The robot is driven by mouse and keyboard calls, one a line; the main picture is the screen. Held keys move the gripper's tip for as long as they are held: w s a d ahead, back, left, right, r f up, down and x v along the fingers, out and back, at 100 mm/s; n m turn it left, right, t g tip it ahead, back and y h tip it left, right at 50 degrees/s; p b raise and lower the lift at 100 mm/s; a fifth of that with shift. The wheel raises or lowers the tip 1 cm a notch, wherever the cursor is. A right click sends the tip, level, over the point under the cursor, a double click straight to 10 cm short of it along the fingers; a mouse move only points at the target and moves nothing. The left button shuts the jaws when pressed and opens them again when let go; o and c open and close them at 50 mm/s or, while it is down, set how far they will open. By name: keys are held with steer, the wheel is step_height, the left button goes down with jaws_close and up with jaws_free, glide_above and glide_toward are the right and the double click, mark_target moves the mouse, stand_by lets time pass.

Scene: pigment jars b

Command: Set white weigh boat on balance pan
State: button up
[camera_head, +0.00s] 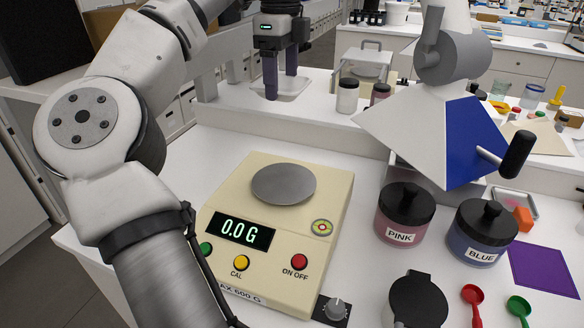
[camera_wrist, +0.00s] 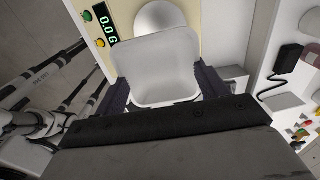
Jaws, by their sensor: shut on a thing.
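The white weigh boat (camera_wrist: 155,70) is a shallow square dish. It sits between the two dark fingers of my gripper (camera_wrist: 163,88), which is shut on it. In the head view my gripper (camera_head: 282,88) points down behind the balance, with the pale boat (camera_head: 292,86) partly hidden by the fingers. The cream balance (camera_head: 325,205) stands on the bench in front, reading 0.0 G. Its round grey pan (camera_head: 283,184) is bare. In the wrist view the pan (camera_wrist: 160,17) shows just past the boat's edge, partly covered by it.
Right of the balance stand the pink jar (camera_head: 404,212) and blue jar (camera_head: 481,234). A white and blue angled panel (camera_head: 430,135) hangs above them. A raised shelf with small jars (camera_head: 347,96) runs behind the balance. Red (camera_head: 473,295) and green (camera_head: 518,306) scoops lie front right.

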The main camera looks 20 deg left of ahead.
steer(key=shift+w+f, duration=0.15)
steer(key=shift+f, duration=0.2)
step_height(320, 180, down, 14)
steer(key=b, duration=0.3)
steer(key=shift+r, duration=0.2)
steer(key=shift+f, duration=2.8)
steer(key=o, duration=0.9)
steer(key=shift+o, duration=0.2)
step_height(320, 180, up, 12)
steer(key=shift+p, duration=0.4)
